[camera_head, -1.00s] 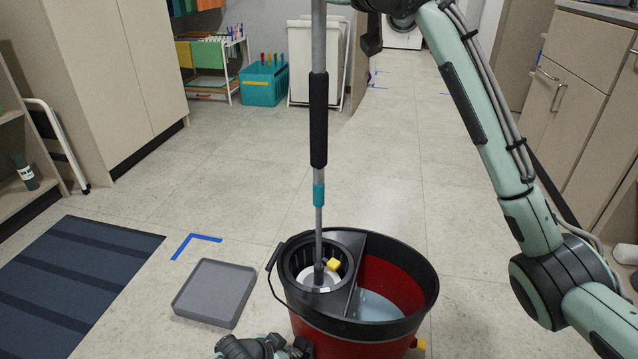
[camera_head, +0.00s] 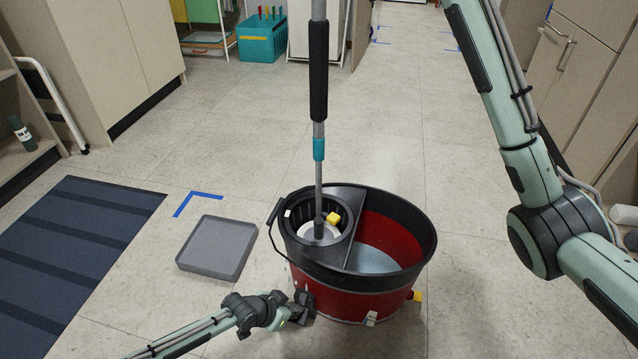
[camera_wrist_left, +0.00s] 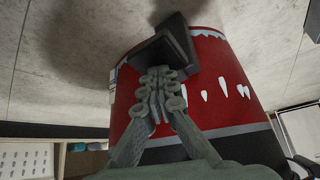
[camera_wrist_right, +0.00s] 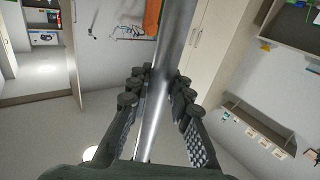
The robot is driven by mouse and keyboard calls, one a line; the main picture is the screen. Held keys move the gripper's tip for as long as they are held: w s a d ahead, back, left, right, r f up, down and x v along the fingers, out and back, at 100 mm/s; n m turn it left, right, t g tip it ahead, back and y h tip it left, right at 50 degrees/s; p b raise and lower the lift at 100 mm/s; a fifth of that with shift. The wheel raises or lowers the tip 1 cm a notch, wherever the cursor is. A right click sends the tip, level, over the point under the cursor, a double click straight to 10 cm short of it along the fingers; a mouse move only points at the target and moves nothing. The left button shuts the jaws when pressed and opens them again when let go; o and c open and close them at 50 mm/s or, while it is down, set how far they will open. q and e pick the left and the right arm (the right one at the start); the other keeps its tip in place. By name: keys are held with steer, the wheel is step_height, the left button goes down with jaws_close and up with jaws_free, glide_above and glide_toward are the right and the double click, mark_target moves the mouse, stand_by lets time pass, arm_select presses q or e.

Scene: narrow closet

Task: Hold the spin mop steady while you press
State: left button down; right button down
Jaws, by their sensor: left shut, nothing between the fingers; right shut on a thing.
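The spin mop's pole (camera_head: 318,165) stands nearly upright, with a black grip sleeve (camera_head: 318,70) and a teal collar. Its lower end is in the black wringer basket (camera_head: 292,228) on the left side of the red and black bucket (camera_head: 352,296). My right gripper is above the head view; in the right wrist view my right gripper (camera_wrist_right: 158,85) is shut on the silver pole (camera_wrist_right: 165,65). My left gripper (camera_head: 299,311) is low at the bucket's front left. In the left wrist view its shut, empty fingers (camera_wrist_left: 160,78) meet or nearly meet a black pedal-like part (camera_wrist_left: 180,42); contact is unclear.
A grey tray (camera_head: 217,247) lies on the floor left of the bucket, near blue corner tape (camera_head: 197,199). A dark striped mat (camera_head: 75,245) is at far left. Cabinets line both sides. The floor behind the bucket is clear.

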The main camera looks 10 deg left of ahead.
arm_select(q)
step_height(320, 180, up, 3)
steer(key=shift+f, duration=0.3)
